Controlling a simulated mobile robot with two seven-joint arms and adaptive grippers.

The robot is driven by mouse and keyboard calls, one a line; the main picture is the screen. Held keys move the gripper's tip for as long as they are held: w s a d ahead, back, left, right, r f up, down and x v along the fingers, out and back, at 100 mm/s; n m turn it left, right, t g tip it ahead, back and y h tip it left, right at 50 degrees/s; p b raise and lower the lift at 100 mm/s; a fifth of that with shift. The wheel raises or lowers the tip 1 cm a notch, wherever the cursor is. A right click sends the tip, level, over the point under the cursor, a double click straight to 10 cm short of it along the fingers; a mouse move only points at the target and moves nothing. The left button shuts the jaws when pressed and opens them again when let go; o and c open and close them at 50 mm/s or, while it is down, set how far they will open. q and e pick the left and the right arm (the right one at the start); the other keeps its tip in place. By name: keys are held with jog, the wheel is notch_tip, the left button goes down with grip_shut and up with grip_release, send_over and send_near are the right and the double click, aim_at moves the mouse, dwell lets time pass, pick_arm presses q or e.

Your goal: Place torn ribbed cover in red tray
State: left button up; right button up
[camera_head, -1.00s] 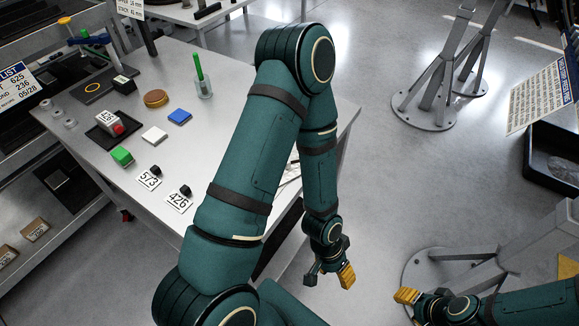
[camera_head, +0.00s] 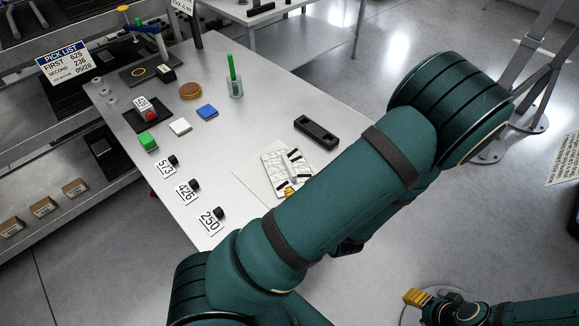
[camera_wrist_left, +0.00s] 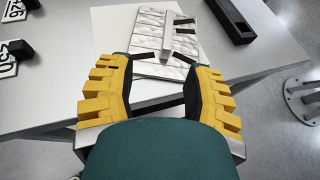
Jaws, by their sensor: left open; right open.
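A white quilted piece (camera_head: 284,170) with dark strips and a pale bar lies on a pale sheet on the grey table; I cannot tell whether it is the torn ribbed cover. It also shows in the left wrist view (camera_wrist_left: 165,42), just beyond the tips of my left gripper (camera_wrist_left: 157,78). That gripper is open, with nothing between its yellow fingers. In the head view my left arm hides most of it, with a bit of yellow showing at the white piece's near edge. My right gripper (camera_head: 416,298) is open at the lower right, away from the table. I see no red tray.
A black slotted block (camera_head: 317,131) lies behind the white piece. Number cards (camera_head: 186,190) line the left edge.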

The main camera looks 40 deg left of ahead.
aim_at(290, 166)
pick_arm(q)
jog(key=x, duration=0.8)
jog(key=shift+w+a+r+b, duration=0.2)
jog(key=shift+w+b, duration=0.1)
jog(key=shift+w, duration=0.2)
jog(key=shift+w+d+x, duration=0.1)
jog(key=shift+x, duration=1.2)
jog(key=shift+w+d+x, duration=0.1)
jog(key=shift+w+x, duration=0.05)
jog(key=shift+x, duration=1.15)
jog(key=shift+o, duration=0.2)
jog(key=shift+f, duration=0.2)
grip_shut()
